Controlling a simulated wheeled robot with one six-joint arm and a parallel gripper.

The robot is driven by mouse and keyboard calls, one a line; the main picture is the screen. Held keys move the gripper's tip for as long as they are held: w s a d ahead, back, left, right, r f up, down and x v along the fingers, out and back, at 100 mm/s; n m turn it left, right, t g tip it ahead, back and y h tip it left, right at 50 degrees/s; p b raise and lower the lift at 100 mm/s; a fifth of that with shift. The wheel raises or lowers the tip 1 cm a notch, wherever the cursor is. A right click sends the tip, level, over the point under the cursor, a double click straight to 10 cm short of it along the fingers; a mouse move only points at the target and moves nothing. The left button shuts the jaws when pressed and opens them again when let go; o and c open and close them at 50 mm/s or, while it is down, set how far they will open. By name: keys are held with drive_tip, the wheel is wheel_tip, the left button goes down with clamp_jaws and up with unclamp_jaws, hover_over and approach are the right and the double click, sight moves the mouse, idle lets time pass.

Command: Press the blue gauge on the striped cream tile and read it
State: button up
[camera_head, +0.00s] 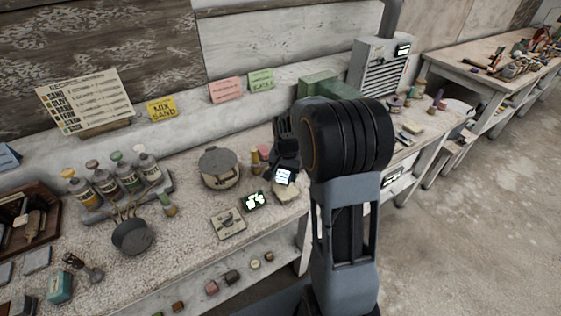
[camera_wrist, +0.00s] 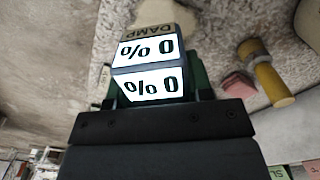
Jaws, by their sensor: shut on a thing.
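My gripper (camera_head: 286,160) is shut on a small gauge (camera_head: 284,176) with a lit white display, over the front part of the bench. In the wrist view the gauge (camera_wrist: 147,68) fills the space between the fingers; two lit faces each read 0 %, upside down, and a tan label reads DAMP. Little of its body colour shows. A pale cream tile (camera_head: 288,194) lies just below the gauge in the head view, partly hidden; I cannot make out stripes. I cannot tell whether the gauge touches it.
A dark device with a lit display (camera_head: 255,201) and a pale plate (camera_head: 228,223) lie left of the gripper. A lidded pot (camera_head: 219,168) stands behind them. A yellow-capped tool (camera_wrist: 268,82) and a pink block (camera_wrist: 238,84) lie close right in the wrist view.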

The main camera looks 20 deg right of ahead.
sight(286, 190)
drive_tip(key=shift+w, duration=0.3)
drive_tip(key=shift+a+f, duration=0.1)
drive_tip(key=shift+f, duration=0.05)
drive_tip(key=shift+s+f+b, duration=0.25)
drive_tip(key=shift+f+b, duration=0.1)
drive_tip(key=shift+b, duration=0.15)
drive_tip(key=shift+w+f+b, duration=0.1)
drive_tip(key=shift+f+b, duration=1.7)
drive_tip(key=shift+f, duration=0.7)
drive_tip(key=shift+f+b, duration=0.4)
drive_tip(key=shift+f, duration=0.3)
drive_tip(key=shift+r, duration=0.1)
drive_tip(key=shift+r+p, duration=2.75)
drive_tip(key=shift+r, duration=0.85)
